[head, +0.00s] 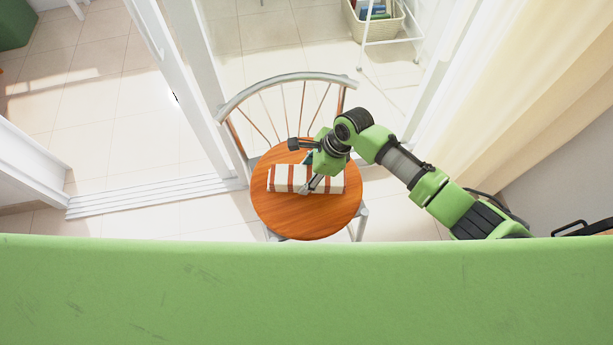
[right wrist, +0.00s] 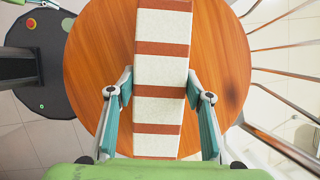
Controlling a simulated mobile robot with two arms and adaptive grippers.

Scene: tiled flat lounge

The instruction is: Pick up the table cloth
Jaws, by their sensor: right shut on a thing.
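The table cloth (head: 285,178) is a folded white bundle with red-brown stripes. It lies on the round wooden seat (head: 300,215) of a chair. It also shows in the right wrist view (right wrist: 162,65), running up the middle of the seat (right wrist: 95,70). My right gripper (head: 310,177) is over the cloth in the head view. In the right wrist view its two fingers (right wrist: 160,95) stand on either side of the cloth, shut on it. The cloth appears to be at the seat; any gap beneath it cannot be made out.
The chair has a grey metal backrest (head: 285,80) with thin spindles behind the seat. A white door frame (head: 195,75) stands to the left, and a cream curtain (head: 520,90) hangs at the right. A basket (head: 375,22) on a white rack is at the back.

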